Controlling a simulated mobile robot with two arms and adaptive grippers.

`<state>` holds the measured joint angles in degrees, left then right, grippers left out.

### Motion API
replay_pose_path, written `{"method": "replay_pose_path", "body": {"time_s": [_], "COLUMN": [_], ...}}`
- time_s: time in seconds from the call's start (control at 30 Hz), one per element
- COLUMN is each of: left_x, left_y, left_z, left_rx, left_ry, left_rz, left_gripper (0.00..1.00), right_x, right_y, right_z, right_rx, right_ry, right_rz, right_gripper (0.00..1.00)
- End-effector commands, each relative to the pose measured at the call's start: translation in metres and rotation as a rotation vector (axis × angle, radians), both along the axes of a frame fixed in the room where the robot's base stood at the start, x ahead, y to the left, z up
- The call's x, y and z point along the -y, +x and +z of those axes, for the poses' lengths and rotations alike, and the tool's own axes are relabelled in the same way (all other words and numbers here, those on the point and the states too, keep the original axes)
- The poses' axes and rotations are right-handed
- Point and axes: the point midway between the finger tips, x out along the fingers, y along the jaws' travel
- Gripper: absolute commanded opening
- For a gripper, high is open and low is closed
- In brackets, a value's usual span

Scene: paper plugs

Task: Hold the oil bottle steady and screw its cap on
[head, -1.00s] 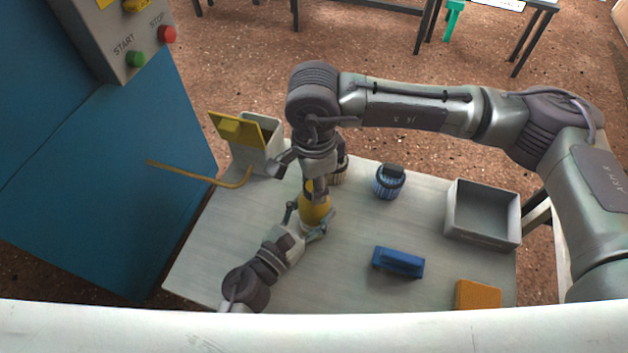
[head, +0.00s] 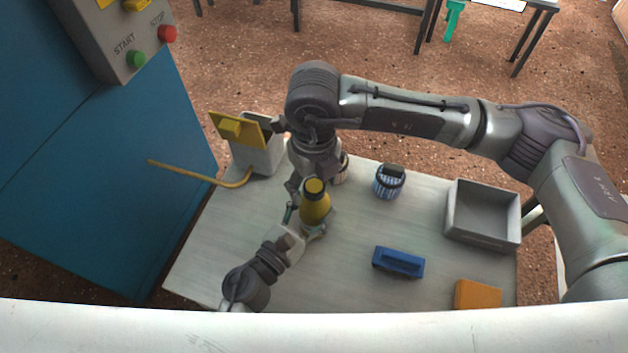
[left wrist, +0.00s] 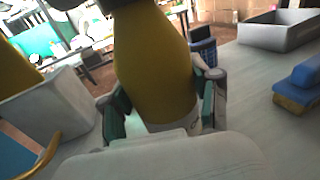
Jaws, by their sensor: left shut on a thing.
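The yellow oil bottle (head: 315,208) stands upright on the table, with a dark round cap (head: 314,186) at its top; how tightly it sits cannot be told. My left gripper (head: 309,233) is shut around the bottle's lower part. In the left wrist view the bottle (left wrist: 155,65) stands between the green-padded fingers (left wrist: 160,118), its top cut off by the frame. My right gripper (head: 302,188) is just behind and left of the bottle top, clear of the cap; its fingers are partly hidden, so its opening cannot be told.
A grey bin with a yellow flap (head: 257,155) stands at the back left, near a yellow bent rod (head: 200,176).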

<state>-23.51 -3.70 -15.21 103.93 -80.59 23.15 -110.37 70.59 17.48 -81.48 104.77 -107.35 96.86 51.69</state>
Motion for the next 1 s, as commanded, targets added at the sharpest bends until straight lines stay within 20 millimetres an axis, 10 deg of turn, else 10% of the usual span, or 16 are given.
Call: {"method": "replay_pose_path", "body": {"time_s": [0.33,1.0], "left_x": [0.0,0.0], "left_y": [0.0,0.0], "left_z": [0.0,0.0], "left_rx": [0.0,0.0], "left_ry": [0.0,0.0], "left_rz": [0.0,0.0], "left_gripper": [0.0,0.0], "right_x": [0.0,0.0], "right_y": [0.001,0.0], "right_z": [0.012,0.119], "right_rx": [0.002,0.001], "right_ry": [0.0,-0.001], "right_rz": [0.001,0.001], "right_gripper": [0.7,0.7]}}
